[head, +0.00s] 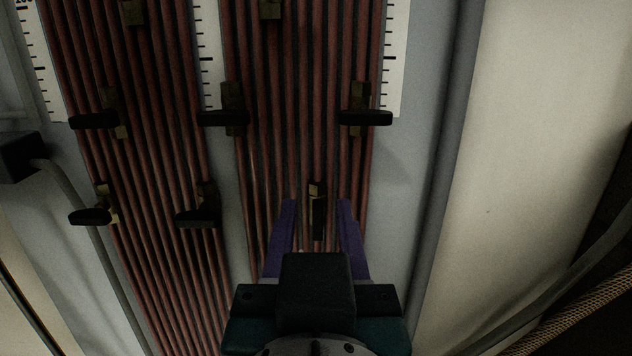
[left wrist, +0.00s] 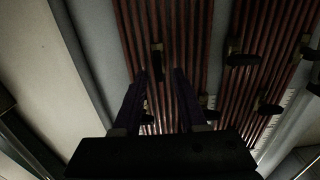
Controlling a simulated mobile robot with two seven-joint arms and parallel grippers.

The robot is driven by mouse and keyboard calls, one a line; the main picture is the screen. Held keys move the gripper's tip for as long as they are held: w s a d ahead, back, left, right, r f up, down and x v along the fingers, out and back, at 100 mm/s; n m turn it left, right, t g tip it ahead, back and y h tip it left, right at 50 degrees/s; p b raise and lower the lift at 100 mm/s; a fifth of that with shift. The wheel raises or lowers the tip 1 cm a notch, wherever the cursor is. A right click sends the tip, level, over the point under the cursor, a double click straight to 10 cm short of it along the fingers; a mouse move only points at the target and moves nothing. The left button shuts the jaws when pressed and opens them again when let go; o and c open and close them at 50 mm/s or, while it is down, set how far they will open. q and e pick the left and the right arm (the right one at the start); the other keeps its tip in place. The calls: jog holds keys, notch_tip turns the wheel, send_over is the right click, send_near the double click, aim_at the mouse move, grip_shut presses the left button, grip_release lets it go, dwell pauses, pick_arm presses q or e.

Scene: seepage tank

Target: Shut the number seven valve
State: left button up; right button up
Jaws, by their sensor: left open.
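A brass valve (head: 318,192) with a black lever sits on the reddish tubes in the head view. Its lever lies along the tubes. No number can be read on it, so I cannot tell whether it is number seven. My left gripper (head: 318,206) is open, with its purple fingers on either side of this valve and a gap to each. In the left wrist view, a black lever (left wrist: 157,62) in line with the tubes shows just beyond the open left gripper (left wrist: 160,75). My right gripper is not in view.
Several other valves have levers across the tubes, such as the upper right valve (head: 365,117), the middle valve (head: 224,117) and the lower valve (head: 198,216). White scale strips (head: 397,60) run beside the tubes. A grey frame edge (head: 440,190) and pale panel (head: 530,170) stand right.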

pick_arm(q)
jog(key=shift+d, duration=0.1)
jog(key=shift+c, duration=0.5)
grip_shut()
